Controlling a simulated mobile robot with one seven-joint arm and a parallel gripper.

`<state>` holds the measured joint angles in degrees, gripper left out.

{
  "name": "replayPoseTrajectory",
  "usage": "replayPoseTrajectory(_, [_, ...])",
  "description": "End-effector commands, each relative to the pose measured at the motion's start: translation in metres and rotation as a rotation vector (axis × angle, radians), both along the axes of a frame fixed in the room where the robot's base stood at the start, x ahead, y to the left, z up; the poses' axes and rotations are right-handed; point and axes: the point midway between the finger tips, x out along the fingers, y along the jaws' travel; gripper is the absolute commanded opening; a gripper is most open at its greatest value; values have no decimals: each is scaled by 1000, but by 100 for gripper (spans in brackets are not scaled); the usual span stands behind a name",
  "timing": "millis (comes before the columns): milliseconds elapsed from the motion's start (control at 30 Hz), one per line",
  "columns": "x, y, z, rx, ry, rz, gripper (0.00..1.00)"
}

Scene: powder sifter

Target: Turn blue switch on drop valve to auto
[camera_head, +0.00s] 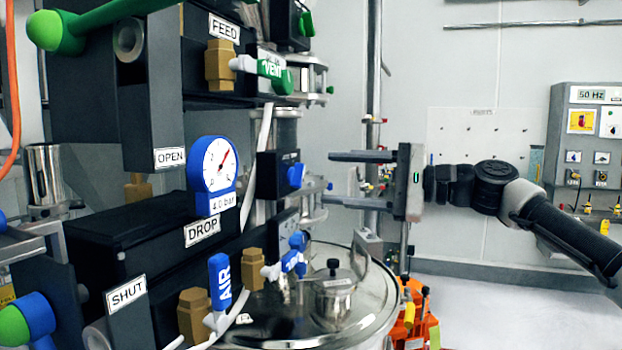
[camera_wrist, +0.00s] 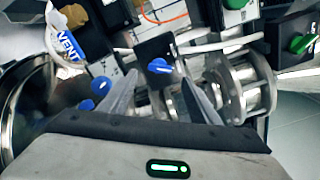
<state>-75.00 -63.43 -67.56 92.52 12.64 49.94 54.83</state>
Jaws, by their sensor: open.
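A blue switch (camera_head: 296,175) sits on a small dark box (camera_head: 271,178) to the right of the DROP label (camera_head: 202,232). In the wrist view, a blue switch (camera_wrist: 159,66) with a white mark shows on a dark box, ahead of and between my fingers. Its label is too small to read. My gripper (camera_head: 332,178) is open and empty, with its fingers pointing left at about the switch's height and a gap between them. The fingers (camera_wrist: 158,84) also show in the wrist view, apart from the switch.
A pressure gauge (camera_head: 214,164) and a blue AIR handle (camera_head: 220,282) are on the left. A steel vessel lid (camera_head: 368,318) lies below my gripper. In the wrist view, another blue knob (camera_wrist: 101,86) is left of my fingers and a steel flanged pipe (camera_wrist: 245,85) is right.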

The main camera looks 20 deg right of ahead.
Motion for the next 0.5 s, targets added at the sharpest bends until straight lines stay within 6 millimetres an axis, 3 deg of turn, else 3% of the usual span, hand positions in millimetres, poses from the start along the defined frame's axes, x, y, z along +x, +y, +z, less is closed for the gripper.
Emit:
replayPoseTrajectory(200, [28, 30, 0, -1, 1, 4, 57])
replayPoseTrajectory(500, [43, 44, 0, -1, -1, 0, 57])
